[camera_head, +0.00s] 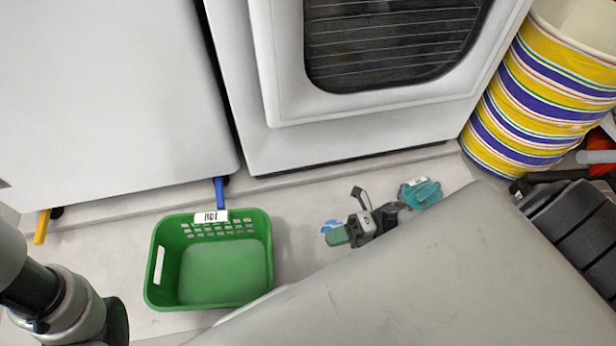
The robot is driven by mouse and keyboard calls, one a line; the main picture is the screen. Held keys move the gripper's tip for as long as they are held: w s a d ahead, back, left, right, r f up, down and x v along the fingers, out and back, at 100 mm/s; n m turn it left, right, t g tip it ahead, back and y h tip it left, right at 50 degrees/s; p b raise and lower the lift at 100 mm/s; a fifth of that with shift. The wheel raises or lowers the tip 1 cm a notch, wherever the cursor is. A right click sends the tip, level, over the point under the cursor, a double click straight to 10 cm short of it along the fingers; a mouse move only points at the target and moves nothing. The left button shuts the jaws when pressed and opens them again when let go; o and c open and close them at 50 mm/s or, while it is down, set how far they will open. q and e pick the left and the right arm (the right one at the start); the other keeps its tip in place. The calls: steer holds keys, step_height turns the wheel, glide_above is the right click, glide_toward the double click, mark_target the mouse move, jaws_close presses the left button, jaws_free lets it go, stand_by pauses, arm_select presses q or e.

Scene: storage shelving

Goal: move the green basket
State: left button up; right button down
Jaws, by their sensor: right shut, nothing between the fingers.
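The green basket (212,272) stands upright on the pale floor, left of centre. It looks empty, with slotted sides and a white label (210,217) on its far rim. Its near right corner is partly hidden by a large grey surface in front.
A white cabinet (110,95) and a white appliance with a dark window (385,45) stand behind the basket. A blue piece (220,192) and a yellow piece (41,226) show at the cabinet's foot. A striped bin (540,95) stands at the right.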

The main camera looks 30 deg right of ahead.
steer(key=w+b+x, duration=0.1)
steer(key=b+x, duration=0.1)
steer(key=x, duration=0.4)
steer(key=w+b+x, duration=0.1)
steer(key=b+x, duration=0.2)
steer(key=x, duration=0.3)
steer(key=shift+w+d, duration=0.3)
steer(key=shift+w, duration=0.1)
